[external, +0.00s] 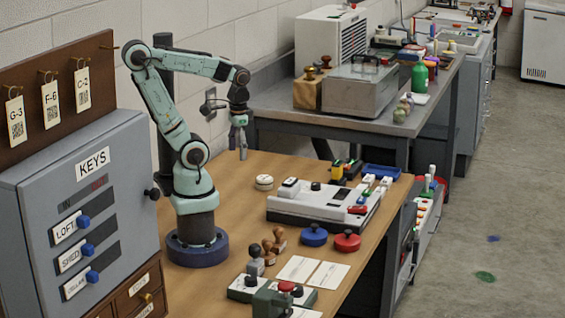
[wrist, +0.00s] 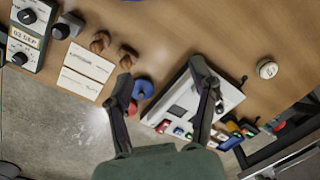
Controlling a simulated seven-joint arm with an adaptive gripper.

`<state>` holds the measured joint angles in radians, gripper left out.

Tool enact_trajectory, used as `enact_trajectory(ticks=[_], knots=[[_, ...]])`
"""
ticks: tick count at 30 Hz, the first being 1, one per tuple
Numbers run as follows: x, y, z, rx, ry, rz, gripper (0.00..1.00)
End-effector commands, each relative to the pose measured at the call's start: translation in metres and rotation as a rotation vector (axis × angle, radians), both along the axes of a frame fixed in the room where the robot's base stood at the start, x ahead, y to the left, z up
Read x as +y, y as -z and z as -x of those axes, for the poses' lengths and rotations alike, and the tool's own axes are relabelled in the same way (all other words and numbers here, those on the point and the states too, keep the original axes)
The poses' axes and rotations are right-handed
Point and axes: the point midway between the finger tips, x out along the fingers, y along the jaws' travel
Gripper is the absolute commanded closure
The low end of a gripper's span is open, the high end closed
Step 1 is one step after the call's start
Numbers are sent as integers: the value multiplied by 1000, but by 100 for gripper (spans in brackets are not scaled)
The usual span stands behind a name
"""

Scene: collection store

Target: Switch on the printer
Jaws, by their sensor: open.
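A flat white and grey machine, which looks like the printer (external: 300,207), lies on the wooden table, right of my arm's base. It has dark knobs on top, a dark window and a small red part (external: 357,209) at its front right, possibly a switch; I cannot tell its setting. In the wrist view the printer (wrist: 226,97) is partly hidden behind my right finger. My gripper (external: 239,150) is open and empty, raised above the table to the left of the printer. The gripper (wrist: 164,76) also shows in the wrist view, fingers apart.
Blue (external: 314,235) and red (external: 347,241) round pads sit before the printer. Stamps (external: 267,250), paper cards (external: 312,272) and small knobbed boxes stand nearer the front. A round white object (external: 264,182) lies behind. A grey key cabinet (external: 90,200) stands left.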

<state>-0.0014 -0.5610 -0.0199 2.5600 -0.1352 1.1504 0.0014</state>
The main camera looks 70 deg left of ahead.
Motion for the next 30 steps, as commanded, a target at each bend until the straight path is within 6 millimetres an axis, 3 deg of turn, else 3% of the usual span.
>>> enact_trajectory(ticks=[1,5,7,11,13,18,20,24,27,30], knots=[[0,0,0,0,1,0,54],[0,0,-1,-3,54,1,95],[-3,-6,-13,-46,157,6,100],[-15,-49,-72,-206,406,5,100],[-21,-68,-111,-261,533,4,100],[-31,-86,-202,-332,767,1,100],[-32,-84,-231,-342,825,4,100],[-32,-60,-290,-339,912,24,100],[-30,-32,-317,-310,927,50,100],[-26,-1,-331,-266,923,79,100]])
